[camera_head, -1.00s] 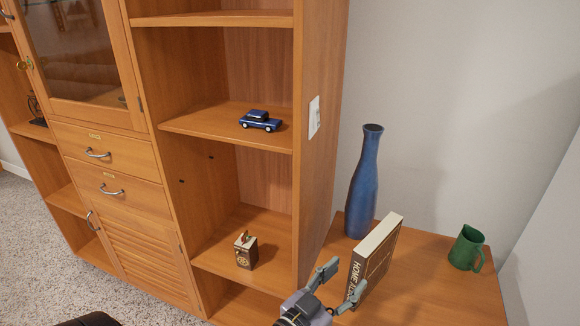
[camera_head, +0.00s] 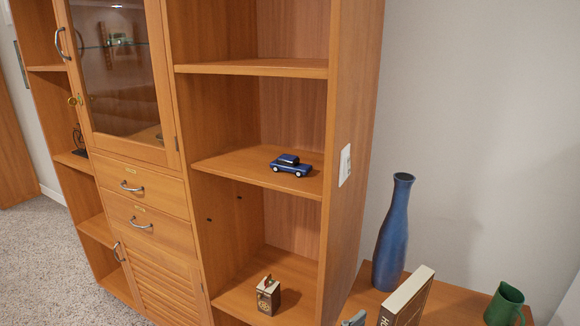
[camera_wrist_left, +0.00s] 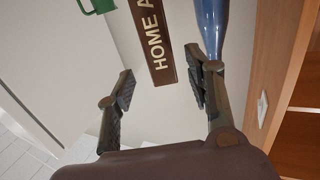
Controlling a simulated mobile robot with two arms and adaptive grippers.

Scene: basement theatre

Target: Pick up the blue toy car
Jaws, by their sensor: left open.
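The blue toy car (camera_head: 291,165) stands on the middle shelf (camera_head: 235,168) of the wooden cabinet, near its front edge, in the head view. It does not show in the left wrist view. My left gripper (camera_wrist_left: 160,66) is open and empty in the left wrist view, facing the book and the blue vase. Only a finger piece of it shows at the bottom edge of the head view, below and to the right of the car and well away from it. My right gripper is not in view.
A blue vase (camera_head: 393,235), a book (camera_head: 408,298) and a green mug (camera_head: 505,305) stand on the lower surface right of the cabinet. A small brown box (camera_head: 268,294) sits on the shelf below the car. The cabinet side panel (camera_head: 350,130) rises right of the car.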

